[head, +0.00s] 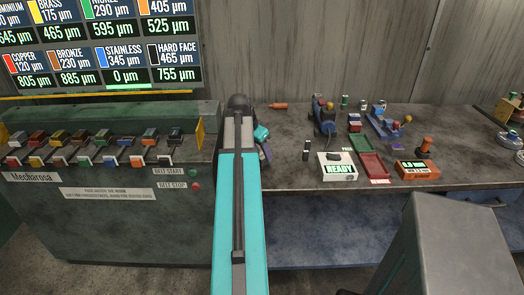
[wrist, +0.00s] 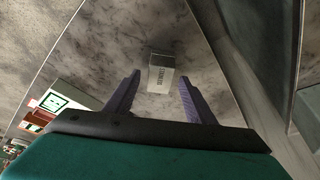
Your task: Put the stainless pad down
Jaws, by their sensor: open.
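A small grey block with a pale label (wrist: 161,74), which looks like the stainless pad, shows in the wrist view on the grey mottled bench top, between and just beyond my fingertips. Its label is too small to read surely. My gripper (wrist: 159,80) is open, with a purple finger on either side of the block and a visible gap to each. I cannot tell whether the block touches the bench.
A machine with a row of coloured pads (head: 95,145) stands left. On the bench (head: 290,140) are a white READY box (head: 337,167), a red tray (head: 373,165), an orange gauge (head: 417,169) and blue fixtures (head: 385,122). A board of readings (head: 100,45) hangs above.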

